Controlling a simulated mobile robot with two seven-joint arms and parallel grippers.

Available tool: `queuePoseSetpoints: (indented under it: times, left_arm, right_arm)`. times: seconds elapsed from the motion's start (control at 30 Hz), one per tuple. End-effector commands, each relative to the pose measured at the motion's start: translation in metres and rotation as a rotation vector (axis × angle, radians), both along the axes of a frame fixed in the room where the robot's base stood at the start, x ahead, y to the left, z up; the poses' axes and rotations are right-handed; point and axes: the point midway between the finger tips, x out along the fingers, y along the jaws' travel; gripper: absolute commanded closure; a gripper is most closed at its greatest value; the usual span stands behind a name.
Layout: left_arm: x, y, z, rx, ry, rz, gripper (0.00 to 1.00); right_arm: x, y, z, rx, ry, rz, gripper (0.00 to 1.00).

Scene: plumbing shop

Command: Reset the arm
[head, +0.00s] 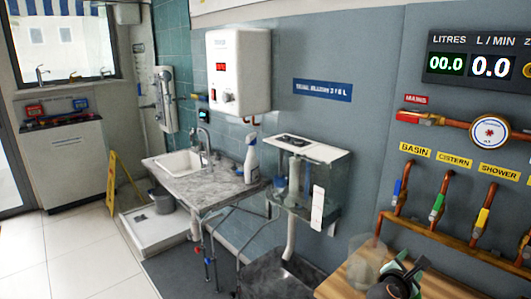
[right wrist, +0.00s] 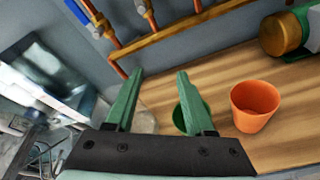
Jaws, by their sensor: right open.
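My right gripper (head: 408,267) is at the bottom right of the head view, over the wooden worktop (head: 338,285). In the right wrist view my right gripper (right wrist: 155,74) shows its two green fingers spread apart with nothing held between them. A green cup (right wrist: 186,118) stands partly hidden behind the right finger. An orange cup (right wrist: 254,104) stands upright to the right of the fingers, apart from them. My left gripper is in neither view.
Copper pipes with blue, green and yellow valve handles (head: 436,207) run along the wall behind the worktop. A clear container (head: 367,258) stands beside my right gripper. A brass cylinder on a green base (right wrist: 284,34) is at the worktop's back right. A sink counter (head: 222,184) is farther left.

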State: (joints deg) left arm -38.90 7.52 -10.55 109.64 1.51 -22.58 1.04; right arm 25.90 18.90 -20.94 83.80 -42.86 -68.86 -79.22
Motion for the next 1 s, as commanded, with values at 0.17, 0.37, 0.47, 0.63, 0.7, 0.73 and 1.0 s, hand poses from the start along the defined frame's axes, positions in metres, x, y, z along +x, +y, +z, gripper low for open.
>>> queuePoseSetpoints:
  times: [0.17,0.37,0.47,0.63,0.7,0.73,1.0]
  left_arm:
    - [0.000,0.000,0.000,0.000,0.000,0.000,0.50]
    - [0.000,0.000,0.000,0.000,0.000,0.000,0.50]
    - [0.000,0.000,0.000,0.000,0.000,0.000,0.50]
    - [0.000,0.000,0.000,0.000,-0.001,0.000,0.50]
    - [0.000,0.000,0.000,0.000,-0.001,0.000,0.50]
    - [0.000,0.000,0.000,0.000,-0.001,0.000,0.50]
    - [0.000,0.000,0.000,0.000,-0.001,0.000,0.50]
  right_arm:
    - [-0.085,0.054,-0.086,0.543,-0.098,-0.125,0.46]
    - [-0.191,0.106,-0.137,1.075,-0.170,-0.417,0.46]
    - [-0.236,0.126,-0.145,1.265,-0.196,-0.581,0.46]
    - [-0.292,0.149,-0.145,1.469,-0.225,-0.812,0.46]
    - [-0.311,0.157,-0.142,1.529,-0.234,-0.896,0.46]
    - [-0.318,0.160,-0.141,1.553,-0.239,-0.931,0.46]
    - [-0.353,0.179,-0.139,1.697,-0.273,-1.126,0.46]
